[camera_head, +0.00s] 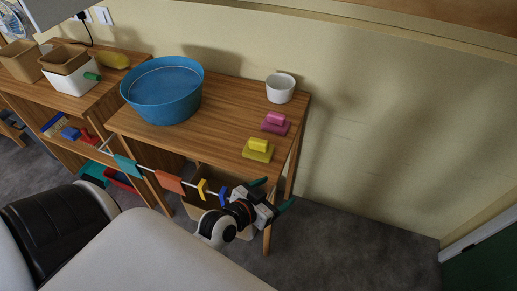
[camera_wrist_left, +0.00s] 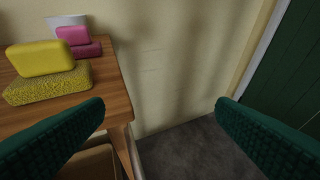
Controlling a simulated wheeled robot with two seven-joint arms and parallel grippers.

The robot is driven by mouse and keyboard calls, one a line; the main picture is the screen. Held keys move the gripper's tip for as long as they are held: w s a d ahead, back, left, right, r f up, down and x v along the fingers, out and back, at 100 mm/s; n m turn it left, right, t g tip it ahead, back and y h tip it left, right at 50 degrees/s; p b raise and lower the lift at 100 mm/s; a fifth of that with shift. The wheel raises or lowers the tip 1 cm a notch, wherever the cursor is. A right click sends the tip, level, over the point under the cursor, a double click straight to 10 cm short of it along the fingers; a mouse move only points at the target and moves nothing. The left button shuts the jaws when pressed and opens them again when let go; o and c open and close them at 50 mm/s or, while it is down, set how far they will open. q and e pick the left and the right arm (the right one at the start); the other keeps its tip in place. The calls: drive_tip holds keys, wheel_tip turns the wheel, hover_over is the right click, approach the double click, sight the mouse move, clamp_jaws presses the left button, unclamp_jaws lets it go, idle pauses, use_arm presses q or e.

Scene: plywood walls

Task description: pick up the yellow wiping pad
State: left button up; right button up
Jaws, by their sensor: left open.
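The yellow wiping pad (camera_head: 258,150) lies near the front right corner of the wooden table. It has a smooth yellow handle block on a rough yellow base. In the left wrist view the yellow wiping pad (camera_wrist_left: 44,72) is at the upper left, beyond the left finger. My left gripper (camera_head: 276,194) is open and empty, in front of the table's right front edge, apart from the pad. Its two green fingers (camera_wrist_left: 160,125) are spread wide in the wrist view, with the table corner and floor between them. My right gripper is not in view.
A pink pad (camera_head: 274,123) lies just behind the yellow one, with a white pot (camera_head: 280,88) behind it. A large blue basin (camera_head: 163,90) stands at left on the table (camera_head: 217,122).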

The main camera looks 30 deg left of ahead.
use_arm(q)
drive_tip(key=w+a+n+t+y, duration=0.2)
drive_tip(key=a, duration=0.1)
drive_tip(key=n+t+y, duration=0.2)
drive_tip(key=n+y, duration=0.1)
drive_tip(key=y, duration=0.2)
approach(260, 139)
drive_tip(key=w, duration=0.1)
drive_tip(key=w+a+f, duration=0.1)
drive_tip(key=w, duration=0.1)
drive_tip(key=w+p, duration=0.1)
drive_tip(key=w, duration=0.1)
drive_tip(key=shift+a+f, duration=0.2)
drive_tip(key=shift+f, duration=0.05)
drive_tip(key=shift+x, duration=3)
drive_tip(key=shift+a+f, duration=0.1)
drive_tip(key=shift+c, duration=0.2)
drive_tip(key=c, duration=1)
